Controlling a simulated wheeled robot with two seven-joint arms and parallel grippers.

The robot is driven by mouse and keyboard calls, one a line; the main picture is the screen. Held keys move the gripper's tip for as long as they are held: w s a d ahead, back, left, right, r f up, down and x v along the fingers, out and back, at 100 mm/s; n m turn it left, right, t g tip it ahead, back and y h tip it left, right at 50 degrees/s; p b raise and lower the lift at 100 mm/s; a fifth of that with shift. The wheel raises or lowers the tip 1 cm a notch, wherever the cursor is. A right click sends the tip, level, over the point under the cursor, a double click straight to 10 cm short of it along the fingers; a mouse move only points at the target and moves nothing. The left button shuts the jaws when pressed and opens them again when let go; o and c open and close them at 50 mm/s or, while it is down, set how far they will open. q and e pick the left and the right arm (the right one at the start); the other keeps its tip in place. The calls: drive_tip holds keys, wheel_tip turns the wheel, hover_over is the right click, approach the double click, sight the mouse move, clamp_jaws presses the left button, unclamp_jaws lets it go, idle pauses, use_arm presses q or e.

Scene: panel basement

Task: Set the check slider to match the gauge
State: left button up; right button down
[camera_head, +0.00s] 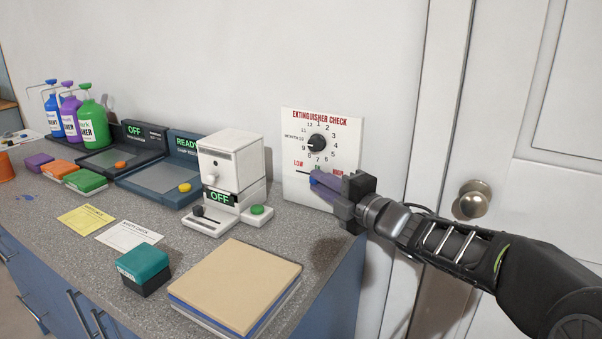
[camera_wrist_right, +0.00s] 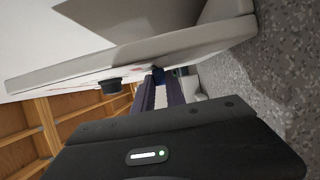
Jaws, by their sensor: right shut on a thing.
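The white extinguisher check panel (camera_head: 294,135) stands against the wall at the back right of the counter. It has a black round month dial (camera_head: 316,143) and, below it, a slider row with red LOW and HIGH labels and a partly hidden green label between. My right gripper (camera_head: 314,181) is at this row, under the middle label, shut on the slider knob. The knob is mostly hidden by the fingers in the head view; a dark blue piece (camera_wrist_right: 158,75) shows at the fingertips in the wrist view. My left gripper is not in view. I cannot make out a pressure gauge.
A white device reading OFF (camera_head: 231,155) stands just left of the panel. A tan board (camera_head: 236,280) lies on the front of the counter, near a teal-topped stamp block (camera_head: 143,263). A door with a round knob (camera_head: 471,200) is at the right.

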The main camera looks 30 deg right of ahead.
drive_tip(key=c, duration=1.4)
unclamp_jaws()
drive_tip(key=shift+o, duration=0.2)
drive_tip(key=s, duration=0.4)
drive_tip(key=s+d, duration=0.1)
drive_tip(key=s, duration=0.1)
drive_tip(key=shift+s+r+p, duration=0.1)
drive_tip(key=shift+s+p, duration=0.15)
drive_tip(key=shift+p, duration=0.15)
drive_tip(key=shift+s, duration=0.6)
